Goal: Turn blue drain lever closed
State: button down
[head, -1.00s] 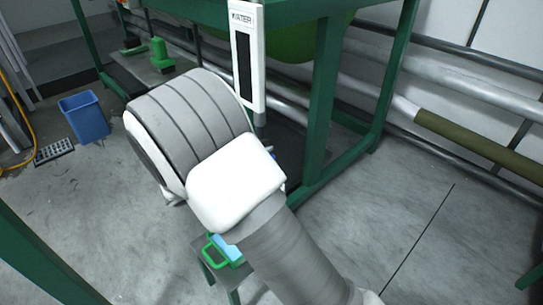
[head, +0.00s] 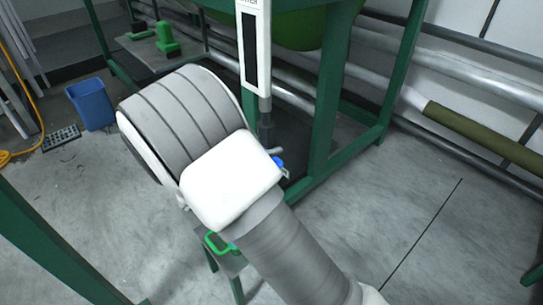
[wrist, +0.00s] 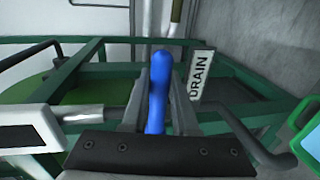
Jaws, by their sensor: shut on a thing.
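The blue drain lever (wrist: 157,92) stands upright between the two dark fingers of my gripper (wrist: 160,80) in the wrist view. The fingers are shut on it, and its rounded top shows above them. A white label reading DRAIN (wrist: 200,74) is just right of the lever. In the head view, a small blue part (head: 279,162), which looks like the lever's end, shows at the right edge of my white wrist link. The valve under the lever is hidden.
A green steel frame (head: 325,100) with a white WATER gauge (head: 254,50) stands close behind my arm. A small stand with a green handle (head: 218,244) is below it. A blue bin (head: 91,104) is at left.

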jog(key=shift+f, duration=0.1)
jog(key=c, duration=0.7)
grip_release()
jog(key=shift+a, duration=0.1)
jog(key=p+v, duration=0.4)
jog(key=v, duration=1.3)
jog(key=shift+s+a+p, duration=0.1)
jog(key=shift+s+p, duration=0.1)
jog(key=shift+p, duration=0.1)
